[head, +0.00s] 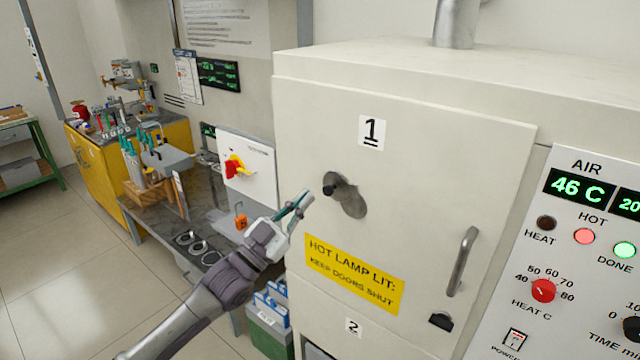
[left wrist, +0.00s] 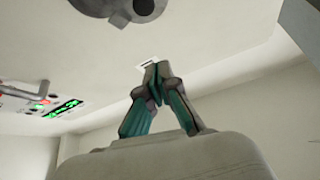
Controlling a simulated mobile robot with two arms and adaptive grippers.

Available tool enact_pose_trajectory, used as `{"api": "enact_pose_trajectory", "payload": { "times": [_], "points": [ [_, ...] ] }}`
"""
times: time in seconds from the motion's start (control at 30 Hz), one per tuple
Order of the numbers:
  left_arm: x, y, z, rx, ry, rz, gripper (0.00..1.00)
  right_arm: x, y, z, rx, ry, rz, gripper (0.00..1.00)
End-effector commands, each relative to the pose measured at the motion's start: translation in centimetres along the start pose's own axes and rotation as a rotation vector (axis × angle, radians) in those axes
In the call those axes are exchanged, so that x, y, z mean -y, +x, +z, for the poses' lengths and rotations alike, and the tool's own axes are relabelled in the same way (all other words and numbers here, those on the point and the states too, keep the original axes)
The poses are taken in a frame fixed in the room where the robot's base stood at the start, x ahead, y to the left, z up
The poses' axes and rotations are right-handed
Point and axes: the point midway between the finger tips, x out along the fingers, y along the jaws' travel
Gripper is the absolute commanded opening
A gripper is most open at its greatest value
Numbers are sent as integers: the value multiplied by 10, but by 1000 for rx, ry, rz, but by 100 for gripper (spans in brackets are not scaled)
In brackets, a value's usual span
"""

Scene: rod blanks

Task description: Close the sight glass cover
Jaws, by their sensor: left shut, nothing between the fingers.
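The shut fingertips also show in the left wrist view (left wrist: 156,78). My right gripper is out of view.
The door has a metal handle (head: 463,262) at its right and a yellow warning label (head: 354,274) below the cover. A control panel (head: 560,300) stands at the right. A cluttered bench (head: 215,225) lies left of the cabinet.

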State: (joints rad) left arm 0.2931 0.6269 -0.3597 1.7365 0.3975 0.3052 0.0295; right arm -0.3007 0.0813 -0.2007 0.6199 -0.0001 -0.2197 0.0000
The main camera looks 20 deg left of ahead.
Motion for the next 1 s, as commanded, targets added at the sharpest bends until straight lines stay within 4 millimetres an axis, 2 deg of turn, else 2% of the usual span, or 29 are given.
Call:
{"api": "enact_pose_trajectory", "payload": {
  "times": [0.03, 0.1, 0.33, 0.4, 0.6, 1.0],
  "points": [
    [2, 15, -5, -3, 0, -2, 0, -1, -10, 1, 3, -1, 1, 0],
    [2, 30, -6, -2, 1, -1, 0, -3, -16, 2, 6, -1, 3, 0],
    [2, 78, -4, 1, 0, -1, 0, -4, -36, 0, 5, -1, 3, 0],
    [1, 68, 14, 9, -1, -1, 0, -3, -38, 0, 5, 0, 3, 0],
    [1, 60, 34, 4, 0, -2, 0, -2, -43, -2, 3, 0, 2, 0],
    [0, 57, 39, 2, 0, -1, 0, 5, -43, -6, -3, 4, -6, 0]
  ]
}}
